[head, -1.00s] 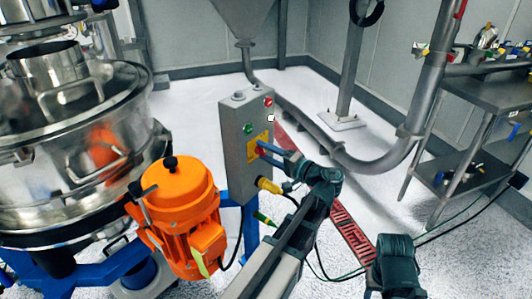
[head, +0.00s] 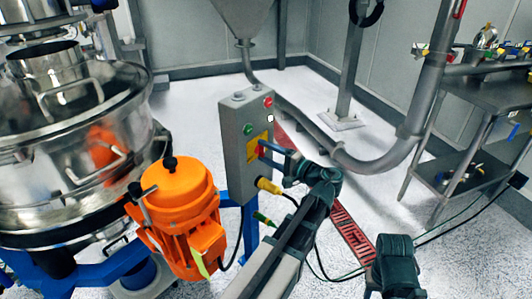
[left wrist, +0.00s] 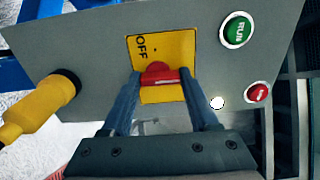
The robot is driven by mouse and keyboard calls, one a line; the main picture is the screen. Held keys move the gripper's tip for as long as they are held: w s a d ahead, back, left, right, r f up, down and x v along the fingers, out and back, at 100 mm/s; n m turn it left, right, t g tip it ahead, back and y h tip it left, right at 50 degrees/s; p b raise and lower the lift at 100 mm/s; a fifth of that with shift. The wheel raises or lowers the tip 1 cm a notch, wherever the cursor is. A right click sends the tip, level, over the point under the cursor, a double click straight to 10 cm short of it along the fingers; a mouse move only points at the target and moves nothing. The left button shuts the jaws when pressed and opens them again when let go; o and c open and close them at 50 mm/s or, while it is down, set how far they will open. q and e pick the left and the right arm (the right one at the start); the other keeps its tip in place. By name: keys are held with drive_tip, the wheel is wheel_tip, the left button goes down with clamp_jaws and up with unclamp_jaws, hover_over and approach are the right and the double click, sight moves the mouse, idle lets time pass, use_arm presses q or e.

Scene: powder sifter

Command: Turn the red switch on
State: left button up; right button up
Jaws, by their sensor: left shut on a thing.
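The red switch (left wrist: 158,73) sits on a yellow plate (left wrist: 150,45) marked OFF, on the front of a grey control box (head: 236,150). In the head view the red switch (head: 261,149) shows small at the fingertips. My left gripper (left wrist: 161,78) has its two blue-grey fingers on either side of the red switch and is shut on it. The left gripper (head: 264,149) reaches the box from the lower right in the head view. The fingers hide part of the switch and plate.
A green RUN button (left wrist: 237,30) and a red button (left wrist: 258,92) are on the same box face. A yellow plug (left wrist: 40,105) juts from it. An orange motor (head: 180,205) and steel sifter (head: 60,150) stand left. A shelf table (head: 490,95) stands right.

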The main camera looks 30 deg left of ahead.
use_arm(q)
drive_tip(key=o, duration=1.4)
drive_tip(key=shift+d, duration=0.1)
drive_tip(key=d, duration=0.4)
drive_tip(key=s+d, duration=0.1)
drive_tip(key=d, duration=0.4)
drive_tip(key=s+d, duration=0.1)
drive_tip(key=d, duration=0.3)
drive_tip(key=shift+d, duration=0.25)
